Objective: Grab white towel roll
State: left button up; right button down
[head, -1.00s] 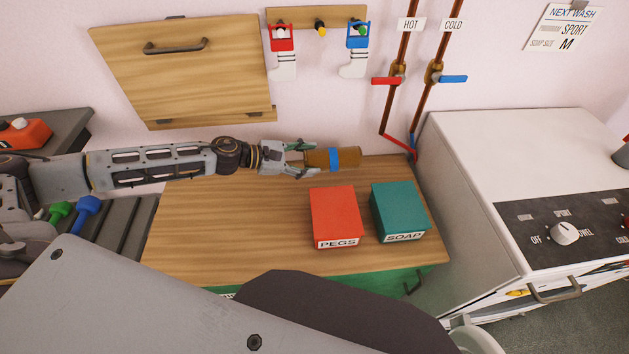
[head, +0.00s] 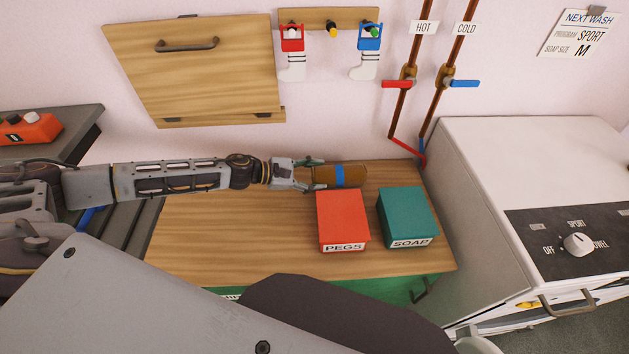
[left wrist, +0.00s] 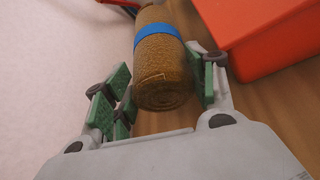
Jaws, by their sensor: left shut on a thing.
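A brown towel roll (head: 354,175) with a blue band lies sideways behind the red box in the head view; I see no white roll. My left gripper (head: 314,175) reaches in from the left and is shut on the left end of the brown roll. In the left wrist view the roll (left wrist: 162,75) shows its spiral end between the green-padded fingers of the left gripper (left wrist: 166,82). I cannot tell whether the roll touches the counter. My right gripper is not in view.
The red PEGS box (head: 342,220) stands close in front of the roll, with the teal SOAP box (head: 407,217) to its right. The wooden counter (head: 235,235) is clear at left. Pipes (head: 398,120) and a white washer (head: 520,150) are at right.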

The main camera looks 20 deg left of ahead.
pick_arm(q)
jog(key=shift+f, duration=1.2)
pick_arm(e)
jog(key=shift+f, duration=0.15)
pick_arm(q)
jog(key=o, duration=0.8)
jog(key=shift+f, duration=0.1)
jog(key=shift+c, duration=0.2)
jog(key=shift+o, duration=0.5)
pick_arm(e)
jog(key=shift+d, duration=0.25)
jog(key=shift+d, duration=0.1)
pick_arm(q)
jog(key=shift+a, duration=0.1)
